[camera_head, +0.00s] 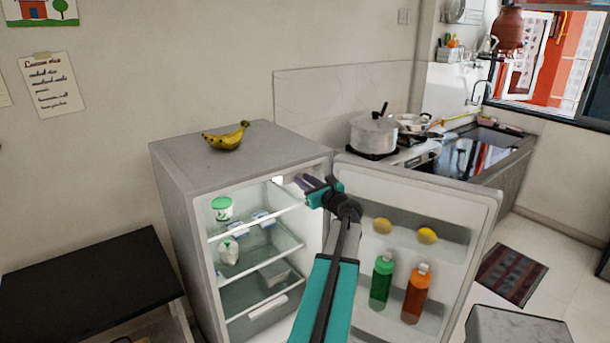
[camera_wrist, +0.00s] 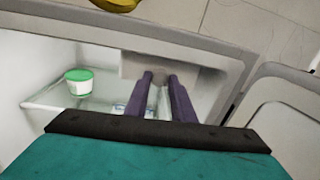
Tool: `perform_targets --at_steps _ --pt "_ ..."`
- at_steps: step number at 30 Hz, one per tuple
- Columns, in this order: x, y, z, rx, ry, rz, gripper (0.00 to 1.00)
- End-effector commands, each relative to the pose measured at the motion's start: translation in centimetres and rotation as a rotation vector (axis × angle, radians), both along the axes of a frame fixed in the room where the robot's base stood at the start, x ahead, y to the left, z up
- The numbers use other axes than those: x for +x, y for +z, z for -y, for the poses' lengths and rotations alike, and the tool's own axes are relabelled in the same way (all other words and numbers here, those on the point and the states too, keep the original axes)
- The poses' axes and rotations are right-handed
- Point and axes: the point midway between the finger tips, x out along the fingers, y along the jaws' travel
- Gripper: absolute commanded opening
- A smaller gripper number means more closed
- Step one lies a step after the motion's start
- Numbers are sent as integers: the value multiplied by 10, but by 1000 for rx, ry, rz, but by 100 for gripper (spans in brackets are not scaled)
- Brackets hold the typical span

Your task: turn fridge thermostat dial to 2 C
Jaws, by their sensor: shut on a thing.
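The fridge (camera_head: 170,205) stands with its door (camera_head: 470,225) swung open to the right. In the wrist view, a pale thermostat housing (camera_wrist: 130,66) sits under the top of the compartment. My gripper (camera_head: 304,183) reaches into the upper right of the opening. Its two purple fingers (camera_wrist: 160,80) are at the housing and closed on the grey thermostat dial (camera_wrist: 160,73). The fingers cover much of the dial, and its markings and setting cannot be read.
A green-lidded tub (camera_head: 222,209) stands on the top shelf at left, with other packages around and below. The door holds two yellow fruits, a green bottle (camera_head: 382,281) and an orange bottle (camera_head: 415,293). Bananas (camera_head: 226,137) lie on the fridge top.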

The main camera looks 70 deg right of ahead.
Motion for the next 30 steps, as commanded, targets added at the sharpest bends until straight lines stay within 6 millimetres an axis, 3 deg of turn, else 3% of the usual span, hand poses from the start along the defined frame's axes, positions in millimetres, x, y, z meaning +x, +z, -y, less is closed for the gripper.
perform_targets --at_steps 1,18,30 --pt "-1 7 1 34 -3 22 0" --pt "-2 7 3 409 -4 265 0" --pt "-2 5 3 554 -5 361 0"
